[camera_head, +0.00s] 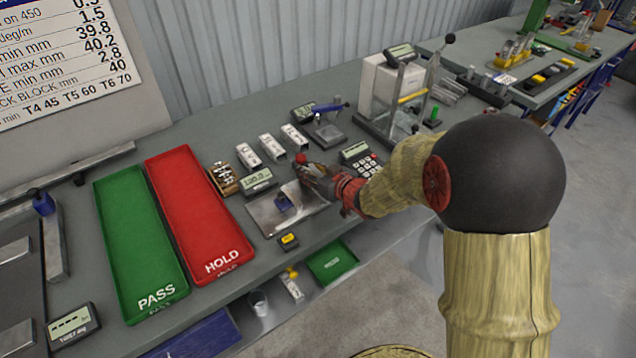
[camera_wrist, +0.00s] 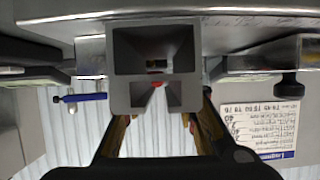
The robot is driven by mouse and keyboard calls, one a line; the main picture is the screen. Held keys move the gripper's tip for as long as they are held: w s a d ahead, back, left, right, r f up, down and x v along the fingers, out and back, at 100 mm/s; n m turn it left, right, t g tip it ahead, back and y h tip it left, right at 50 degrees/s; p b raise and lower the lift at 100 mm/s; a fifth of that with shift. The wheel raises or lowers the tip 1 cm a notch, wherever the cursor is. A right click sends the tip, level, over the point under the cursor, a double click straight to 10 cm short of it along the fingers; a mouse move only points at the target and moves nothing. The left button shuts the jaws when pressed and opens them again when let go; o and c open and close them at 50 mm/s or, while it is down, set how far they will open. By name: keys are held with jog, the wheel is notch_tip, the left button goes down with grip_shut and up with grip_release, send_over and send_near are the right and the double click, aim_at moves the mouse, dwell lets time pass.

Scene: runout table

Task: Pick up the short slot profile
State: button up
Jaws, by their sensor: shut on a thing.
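My gripper (camera_head: 318,178) is over the bench, just above the back right part of the bare metal plate (camera_head: 262,215). In the wrist view the gripper (camera_wrist: 158,116) has its two fingers closed on either side of a grey profile (camera_wrist: 122,50), which I take to be the short slot profile. I look into its end, which shows two hollow chambers split by a crossbar. In the head view the held piece is small and mostly hidden by the fingers. I cannot tell whether it touches anything below.
Several light profiles, one here (camera_head: 271,148), stand behind. The red HOLD tray (camera_head: 195,210) and green PASS tray (camera_head: 138,240) are at left. A keypad (camera_head: 369,164) and a gauge stand (camera_head: 392,95) are to the right.

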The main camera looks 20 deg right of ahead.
grip_shut()
jog(key=shift+r+p, duration=0.4)
jog(key=shift+r, duration=0.2)
notch_tip(320, 180, up, 2)
jog(key=shift+r+p, duration=0.1)
jog(key=shift+p, duration=0.6)
jog(key=s+r+p, duration=0.1)
jog(key=s+r, duration=0.1)
jog(key=s+r+p, duration=0.1)
jog(key=s+r, duration=0.1)
jog(key=s+d+r+p, duration=0.1)
jog(key=s+r+p, duration=0.1)
jog(key=shift+d+r, duration=0.1)
jog(key=shift+r, duration=0.3)
jog(key=a+p+v, duration=0.1)
jog(key=p+v, duration=0.1)
jog(key=v, duration=0.6)
jog(key=shift+s+p, duration=0.3)
jog(key=shift+s, duration=0.1)
jog(key=shift+d+f, duration=0.15)
jog(key=shift+d, duration=0.05)
